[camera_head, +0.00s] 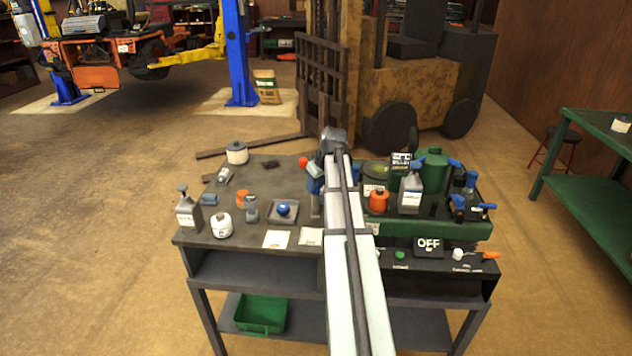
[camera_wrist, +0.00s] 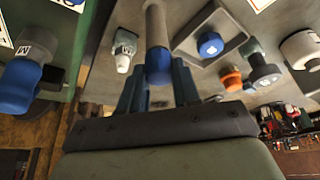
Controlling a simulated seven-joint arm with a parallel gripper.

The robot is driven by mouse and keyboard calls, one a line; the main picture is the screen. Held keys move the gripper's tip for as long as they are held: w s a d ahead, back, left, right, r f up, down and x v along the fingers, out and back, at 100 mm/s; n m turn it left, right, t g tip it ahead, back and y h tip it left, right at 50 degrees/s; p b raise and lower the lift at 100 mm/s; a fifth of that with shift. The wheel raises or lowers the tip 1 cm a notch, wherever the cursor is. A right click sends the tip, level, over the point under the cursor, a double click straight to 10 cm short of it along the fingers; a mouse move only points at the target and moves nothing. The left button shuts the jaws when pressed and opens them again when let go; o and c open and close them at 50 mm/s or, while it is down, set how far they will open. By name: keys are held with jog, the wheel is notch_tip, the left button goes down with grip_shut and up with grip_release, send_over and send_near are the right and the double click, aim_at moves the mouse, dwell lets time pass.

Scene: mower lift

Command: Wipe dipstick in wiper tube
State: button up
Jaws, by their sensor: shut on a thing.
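My gripper (camera_wrist: 158,92) is shut on a blue handle (camera_wrist: 158,66), which looks like the dipstick's, and one finger shows on each side of it. A grey upright tube (camera_wrist: 155,24), likely the wiper tube, lines up directly with the handle. In the head view the blue handle (camera_head: 313,186) sits just above the grey tube (camera_head: 316,206), left of my arm. No bare rod shows between handle and tube. I cannot tell how deep the dipstick sits in it. My arm partly hides this spot.
A blue knob on a square plate (camera_head: 283,210), an orange cap (camera_head: 242,198) and bottles (camera_head: 188,212) stand left on the bench (camera_head: 262,175). A green machine bed (camera_head: 440,229) with an orange canister (camera_head: 378,201) and grey bottle (camera_head: 411,192) is close on the right.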

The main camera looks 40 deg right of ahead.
jog(key=shift+f, duration=0.3)
jog(key=shift+r, duration=0.1)
notch_tip(320, 180, up, 10)
jog(key=shift+r, duration=0.15)
dwell(1.2)
dwell(0.5)
